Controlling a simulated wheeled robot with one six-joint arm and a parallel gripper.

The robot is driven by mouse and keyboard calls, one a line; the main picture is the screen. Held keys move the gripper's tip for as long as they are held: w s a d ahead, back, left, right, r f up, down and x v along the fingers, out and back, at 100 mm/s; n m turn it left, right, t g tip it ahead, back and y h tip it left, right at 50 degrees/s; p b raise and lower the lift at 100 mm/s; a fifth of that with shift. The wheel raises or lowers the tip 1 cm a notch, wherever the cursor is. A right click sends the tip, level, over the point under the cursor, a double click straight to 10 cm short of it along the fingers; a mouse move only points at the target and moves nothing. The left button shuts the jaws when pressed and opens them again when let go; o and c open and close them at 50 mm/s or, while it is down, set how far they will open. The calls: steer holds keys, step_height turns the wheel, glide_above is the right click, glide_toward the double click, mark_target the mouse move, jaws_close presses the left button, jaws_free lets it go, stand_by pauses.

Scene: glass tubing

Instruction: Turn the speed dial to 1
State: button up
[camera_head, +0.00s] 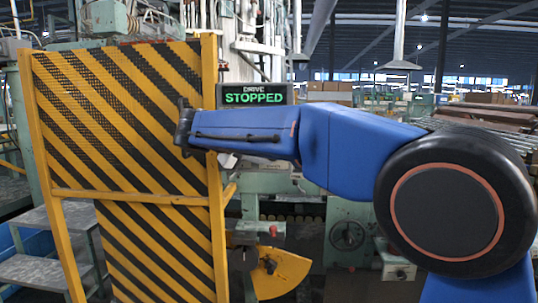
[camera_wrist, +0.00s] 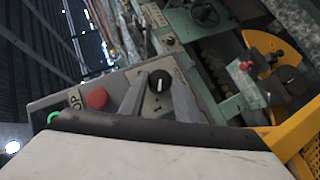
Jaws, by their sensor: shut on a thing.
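The speed dial (camera_wrist: 159,81) is a round black knob with a white pointer line on a grey panel, in the wrist view. A mark like a 1 shows on the panel below it; I cannot tell which mark the pointer lines up with. My gripper (camera_wrist: 161,76) has one grey finger on each side of the dial and is shut on it. In the head view, my gripper (camera_head: 182,127) is at the left end of the blue arm, and the dial is hidden. A display (camera_head: 254,96) behind the arm reads DRIVE STOPPED in green.
A red button (camera_wrist: 96,98) and a green light (camera_wrist: 53,117) are on the same panel, left of the dial. A yellow-and-black striped guard (camera_head: 130,160) stands close by the gripper. A handwheel (camera_head: 347,235) and a yellow quadrant plate (camera_head: 280,273) are on the machine below.

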stand_by(0.3)
steer(key=o, duration=1)
steer(key=shift+a, duration=0.1)
steer(key=v, duration=1.7)
steer(key=shift+s+a+f, duration=0.1)
steer(key=shift+s, duration=0.1)
